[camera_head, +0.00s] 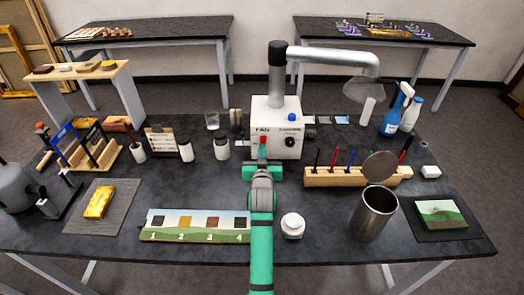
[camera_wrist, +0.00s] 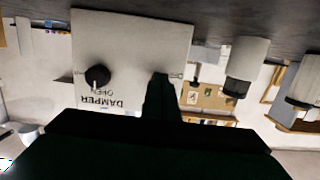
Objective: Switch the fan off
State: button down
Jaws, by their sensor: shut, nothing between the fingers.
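The white fan box (camera_head: 278,118) stands at the back middle of the dark table, with "FAN" lettering on its front and a metal duct (camera_head: 330,57) rising from it. A small red part (camera_head: 263,141) shows at the front left of the box, just above my gripper (camera_head: 262,162); I cannot tell whether it is the switch. A dark damper knob (camera_head: 290,143) is to its right. In the wrist view, upside down, the box (camera_wrist: 130,45) fills the upper middle, with the knob (camera_wrist: 97,77) beside "DAMPER OPEN". My shut, empty gripper (camera_wrist: 161,80) overlaps the box face; contact is unclear.
White jars (camera_head: 221,148) stand left of the box. A wooden pen rack (camera_head: 345,177) is to the right, with a metal cup (camera_head: 373,213) in front. A numbered sample board (camera_head: 195,235) and a white jar (camera_head: 292,225) flank my arm.

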jog(key=shift+w+f, duration=0.15)
jog(key=shift+w, duration=0.05)
dwell(0.3)
jog(key=s+r, duration=0.1)
jog(key=s, duration=0.9)
jog(key=shift+s+r, duration=0.25)
jog(key=shift+s, duration=0.15)
